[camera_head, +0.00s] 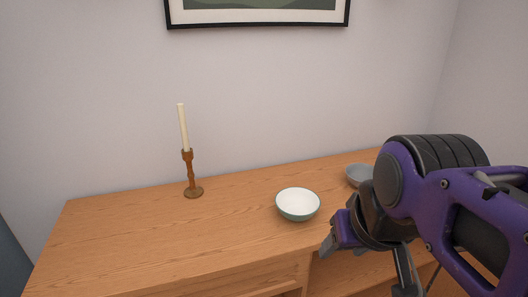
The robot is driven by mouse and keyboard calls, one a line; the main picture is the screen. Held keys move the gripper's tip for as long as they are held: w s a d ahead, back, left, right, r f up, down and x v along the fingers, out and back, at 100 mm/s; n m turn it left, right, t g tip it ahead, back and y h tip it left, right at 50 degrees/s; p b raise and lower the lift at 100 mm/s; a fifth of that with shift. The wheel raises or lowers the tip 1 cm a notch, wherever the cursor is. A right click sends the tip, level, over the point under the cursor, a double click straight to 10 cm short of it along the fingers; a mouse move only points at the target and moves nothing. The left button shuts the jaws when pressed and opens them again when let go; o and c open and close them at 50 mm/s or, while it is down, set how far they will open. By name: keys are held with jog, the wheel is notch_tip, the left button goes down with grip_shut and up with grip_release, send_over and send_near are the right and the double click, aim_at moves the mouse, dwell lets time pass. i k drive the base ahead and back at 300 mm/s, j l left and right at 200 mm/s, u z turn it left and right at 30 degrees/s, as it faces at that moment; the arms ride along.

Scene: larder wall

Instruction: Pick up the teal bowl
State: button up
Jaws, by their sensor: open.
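The teal bowl (298,212) stands upright on the wooden cabinet top, near the middle of the view. Its outside is pale teal and its inside is white; it looks empty. My gripper (366,266) is at the lower right, to the right of the bowl and nearer the camera. It is open, apart from the bowl, and holds nothing that I can see. My purple and black arm hides part of the cabinet's right side.
A grey bowl (357,174) stands behind my arm, partly hidden. A wooden candlestick (188,175) with a tall cream candle (183,127) stands at the left on the cabinet (130,235). The top's left front is clear. A framed picture (258,20) hangs above.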

aim_at(296, 204)
jog(key=i+l, duration=0.1)
jog(key=l, duration=0.7)
jog(key=i+l+u, duration=0.1)
jog(key=l, duration=0.3)
jog(key=i+l+u, duration=0.15)
jog(key=l, duration=0.2)
jog(key=k+u, duration=0.1)
jog(key=u, duration=1.15)
jog(key=j+u, duration=0.4)
jog(key=j, duration=0.45)
jog(key=j+z, duration=0.1)
jog(key=j, duration=0.5)
jog(key=l+u, duration=0.15)
jog(key=l, duration=0.6)
jog(key=k+l+u, duration=0.2)
jog(key=l, duration=0.55)
jog(key=i, duration=0.1)
